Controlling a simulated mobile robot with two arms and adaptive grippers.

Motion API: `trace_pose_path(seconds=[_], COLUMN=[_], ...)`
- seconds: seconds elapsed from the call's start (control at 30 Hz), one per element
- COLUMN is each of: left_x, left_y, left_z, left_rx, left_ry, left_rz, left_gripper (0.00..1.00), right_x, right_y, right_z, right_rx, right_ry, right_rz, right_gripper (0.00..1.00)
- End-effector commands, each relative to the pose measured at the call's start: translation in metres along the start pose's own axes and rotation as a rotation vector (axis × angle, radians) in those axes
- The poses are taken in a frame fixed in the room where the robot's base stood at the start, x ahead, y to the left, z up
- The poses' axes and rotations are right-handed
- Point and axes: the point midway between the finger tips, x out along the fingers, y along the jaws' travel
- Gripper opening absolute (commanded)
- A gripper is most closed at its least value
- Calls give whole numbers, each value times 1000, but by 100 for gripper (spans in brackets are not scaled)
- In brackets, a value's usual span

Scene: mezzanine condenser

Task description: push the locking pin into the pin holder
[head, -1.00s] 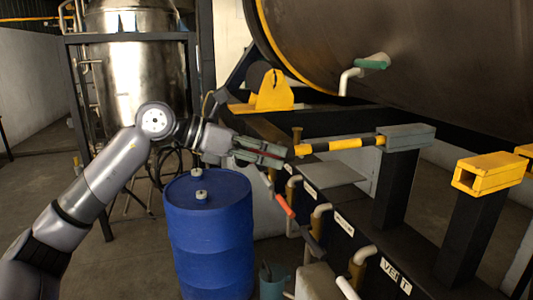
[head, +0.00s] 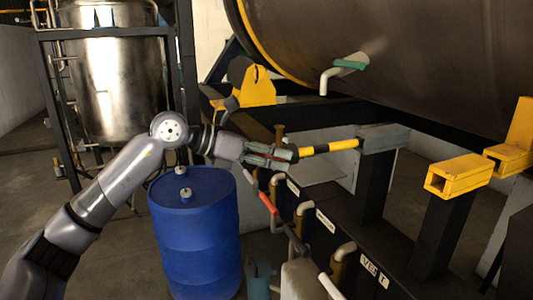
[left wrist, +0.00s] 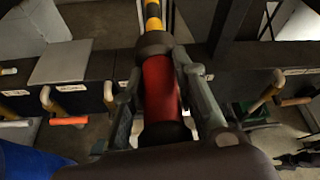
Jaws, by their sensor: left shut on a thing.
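The locking pin (head: 330,147) is a bar striped yellow and black, lying nearly level. Its far end is inside the grey block of the pin holder (head: 385,137), which sits on a dark post. How deep the tip sits is hidden. My left gripper (head: 278,156) is shut on the pin's near end, left of the holder. In the left wrist view the pin has a red handle (left wrist: 161,88) with a dark collar, and the left gripper's fingers (left wrist: 163,80) lie on both sides of it. A striped length still shows between gripper and holder. My right gripper is not in view.
A blue drum (head: 195,230) stands below my left arm. Yellow square brackets (head: 457,175) stand right of the holder. A large dark tank (head: 400,60) hangs behind and above. Pipes with valve handles (head: 268,203) line the dark beam below the pin.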

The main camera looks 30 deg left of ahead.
Motion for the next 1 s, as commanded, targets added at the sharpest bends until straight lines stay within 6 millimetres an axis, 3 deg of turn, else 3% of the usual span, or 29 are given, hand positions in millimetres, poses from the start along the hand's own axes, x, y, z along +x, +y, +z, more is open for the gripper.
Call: trace_pose_path(seconds=[1.0], left_x=[50], left_y=[-2], left_z=[26], left_rx=[3], left_ry=[-9], left_rz=[-1], left_gripper=[0], right_x=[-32], right_y=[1], right_z=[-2], right_rx=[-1], right_ry=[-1], right_rz=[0], right_gripper=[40])
